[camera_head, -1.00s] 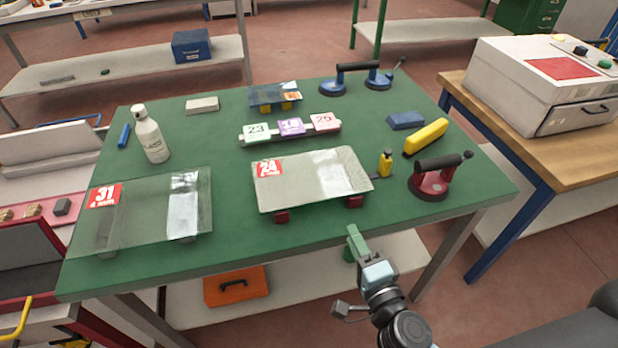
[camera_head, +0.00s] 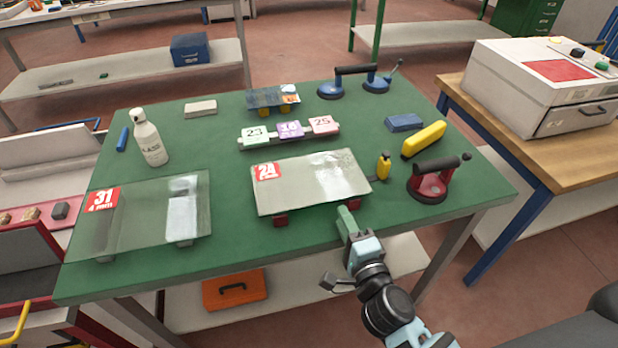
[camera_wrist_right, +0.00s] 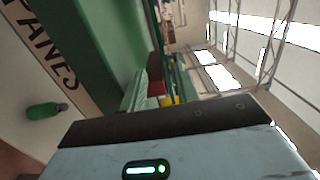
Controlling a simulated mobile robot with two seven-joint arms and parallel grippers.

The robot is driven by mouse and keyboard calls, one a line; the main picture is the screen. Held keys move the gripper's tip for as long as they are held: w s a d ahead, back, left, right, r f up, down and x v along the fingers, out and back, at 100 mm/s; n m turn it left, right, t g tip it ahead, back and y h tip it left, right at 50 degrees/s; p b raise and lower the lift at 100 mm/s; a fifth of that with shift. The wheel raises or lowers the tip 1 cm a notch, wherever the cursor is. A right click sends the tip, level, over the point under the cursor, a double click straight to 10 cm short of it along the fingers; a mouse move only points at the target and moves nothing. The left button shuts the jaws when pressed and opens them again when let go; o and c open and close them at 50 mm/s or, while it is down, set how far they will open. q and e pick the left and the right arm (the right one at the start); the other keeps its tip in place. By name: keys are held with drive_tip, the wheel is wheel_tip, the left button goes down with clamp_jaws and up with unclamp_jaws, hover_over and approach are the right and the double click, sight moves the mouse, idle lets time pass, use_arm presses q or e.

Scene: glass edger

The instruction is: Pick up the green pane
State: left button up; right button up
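A pale, faintly green-tinted pane (camera_head: 310,182) with a red 24 label lies on dark red blocks in the middle of the green table. A clear pane (camera_head: 145,222) labelled 31 lies at the front left, and a small bluish pane (camera_head: 264,97) rests on yellow blocks at the back. The table's green shows through the glass, so tints are hard to judge. My right gripper (camera_head: 336,250) is open and empty at the table's front edge, just below the 24 pane. Its green-tipped finger is close to the right red block (camera_head: 353,201). My left gripper is out of view.
A red suction lifter (camera_head: 432,180), a yellow-black tool (camera_head: 383,166) and a yellow block (camera_head: 424,138) stand right of the 24 pane. A number rack (camera_head: 290,135) stands behind it, and a white bottle (camera_head: 149,138) is at the left. Bare table (camera_head: 232,222) separates the front panes.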

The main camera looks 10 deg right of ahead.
sight(333, 201)
drive_tip(key=w, duration=0.3)
drive_tip(key=w+a, duration=0.1)
drive_tip(key=shift+w+r, duration=0.15)
drive_tip(key=shift+r, duration=0.15)
drive_tip(key=shift+d, duration=0.1)
clamp_jaws()
idle(1.0)
drive_tip(key=shift+r, duration=0.15)
